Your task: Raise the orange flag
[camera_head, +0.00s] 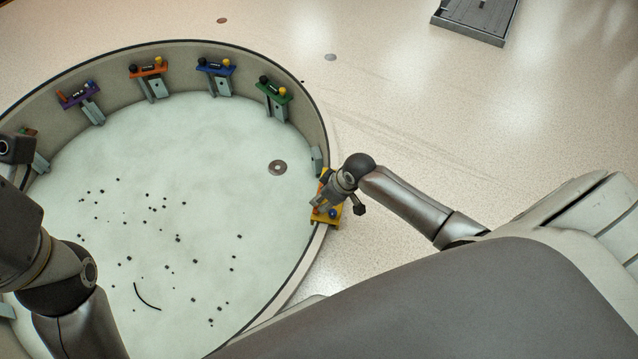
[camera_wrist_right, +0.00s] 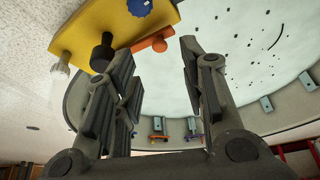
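A black knob and a blue knob are on the same plate. An orange bracket (camera_head: 149,69) with knobs stands on the far wall. My left gripper's fingers do not show.
The round grey wall (camera_head: 318,125) encloses a pale floor with several small dark bits and a dark disc (camera_head: 277,167). Purple (camera_head: 78,96), blue (camera_head: 215,67) and green (camera_head: 272,91) brackets line the wall. A grey tray (camera_head: 475,35) lies outside, with clear floor around.

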